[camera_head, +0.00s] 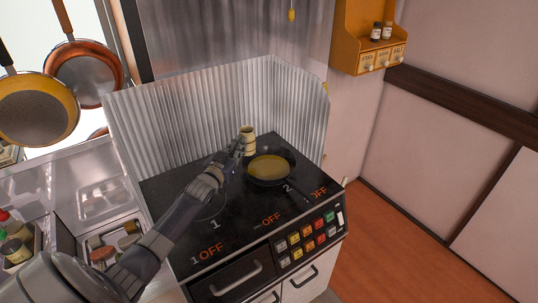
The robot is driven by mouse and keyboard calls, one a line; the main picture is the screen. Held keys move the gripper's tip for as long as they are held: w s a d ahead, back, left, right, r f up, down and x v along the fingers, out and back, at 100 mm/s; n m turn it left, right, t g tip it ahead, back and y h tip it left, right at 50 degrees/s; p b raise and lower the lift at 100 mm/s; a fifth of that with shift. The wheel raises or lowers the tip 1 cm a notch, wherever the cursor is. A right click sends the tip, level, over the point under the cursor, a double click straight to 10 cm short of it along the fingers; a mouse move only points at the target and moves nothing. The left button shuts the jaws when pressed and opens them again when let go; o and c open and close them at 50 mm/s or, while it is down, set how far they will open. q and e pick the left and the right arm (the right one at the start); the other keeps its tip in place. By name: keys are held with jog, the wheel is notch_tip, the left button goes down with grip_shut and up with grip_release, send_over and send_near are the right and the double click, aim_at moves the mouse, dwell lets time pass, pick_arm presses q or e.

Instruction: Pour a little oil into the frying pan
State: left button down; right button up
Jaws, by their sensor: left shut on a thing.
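The dark frying pan (268,168) sits on the back right of the black stove top. Its inside shows a yellow, oil-like surface. My left gripper (244,146) is at the pan's far left side, shut on a small cream-coloured cylindrical container (249,133). The container looks roughly upright, just beyond the pan's left rim. I cannot read a label on it or tell whether anything flows from it. The gripper's fingers are small and partly hidden. My right gripper is out of view.
The stove (165,187) has coloured buttons (307,238) at its front right. A corrugated metal guard (180,120) stands behind and beside it. Pans (38,108) hang at the upper left. An orange shelf (352,40) holds small jars. A sink and several bottles are at left.

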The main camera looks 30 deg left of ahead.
pick_arm(q)
jog(key=shift+r, duration=0.1)
dwell(0.3)
notch_tip(320, 180, up, 5)
jog(key=p, duration=0.4)
jog(key=shift+p, duration=0.4)
